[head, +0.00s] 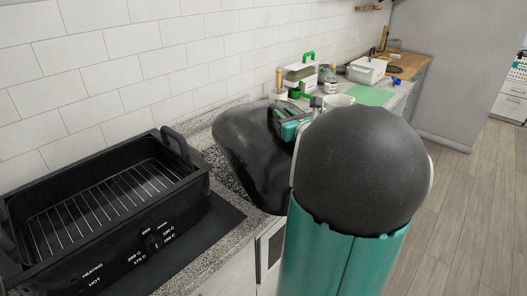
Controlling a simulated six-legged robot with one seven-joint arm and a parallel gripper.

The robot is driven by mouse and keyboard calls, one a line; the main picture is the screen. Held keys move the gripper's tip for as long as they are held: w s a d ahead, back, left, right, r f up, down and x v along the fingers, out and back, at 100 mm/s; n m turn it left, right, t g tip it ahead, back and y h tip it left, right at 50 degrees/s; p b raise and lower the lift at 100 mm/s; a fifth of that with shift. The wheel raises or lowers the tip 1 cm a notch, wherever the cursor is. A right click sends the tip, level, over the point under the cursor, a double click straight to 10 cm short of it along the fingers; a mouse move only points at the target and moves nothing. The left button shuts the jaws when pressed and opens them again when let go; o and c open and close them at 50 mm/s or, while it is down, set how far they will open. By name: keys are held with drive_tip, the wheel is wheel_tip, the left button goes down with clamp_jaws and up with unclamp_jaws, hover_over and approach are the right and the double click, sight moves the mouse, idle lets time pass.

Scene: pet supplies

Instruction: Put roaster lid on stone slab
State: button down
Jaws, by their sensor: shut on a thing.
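The roaster lid (245,150) is a large glossy black piece in the middle of the head view. It is tilted steeply beside the roaster base, over the counter's front part. My gripper (283,118), teal and grey, is shut on the lid near its upper right. The exact grip is partly hidden by the lid and my arm. The black roaster base (190,183) stands open at the left, with a wire rack inside. A flat dark slab (213,237) lies under the base; I cannot tell whether it is the stone slab.
Speckled counter (202,267) runs along the white tiled wall. Farther back are a white caddy with a green handle (301,72), small bottles, a green mat (371,95) and a white tub (367,71). Open wooden floor (468,215) lies at the right.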

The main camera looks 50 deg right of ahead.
drive_tip(key=shift+s+d+r, duration=0.15)
drive_tip(key=shift+s+d, duration=0.05)
drive_tip(key=shift+s, duration=0.1)
drive_tip(key=shift+w+d+f, duration=0.25)
drive_tip(key=shift+w+d, duration=0.05)
drive_tip(key=shift+w, duration=0.3)
drive_tip(key=shift+w+d+f, duration=0.1)
drive_tip(key=shift+d+f, duration=0.05)
drive_tip(key=shift+d, duration=0.15)
drive_tip(key=w+d+f, duration=0.1)
drive_tip(key=d, duration=0.1)
drive_tip(key=w+d+f, duration=0.1)
drive_tip(key=w+d, duration=0.1)
drive_tip(key=w+d+f, duration=0.1)
drive_tip(key=w+d, duration=0.1)
drive_tip(key=shift+w+f, duration=0.2)
drive_tip(key=shift+f, duration=0.2)
drive_tip(key=w+d+f, duration=0.3)
drive_tip(key=f, duration=0.5)
drive_tip(key=shift+d+f, duration=0.2)
drive_tip(key=shift+d, duration=0.05)
drive_tip(key=shift+f, duration=0.2)
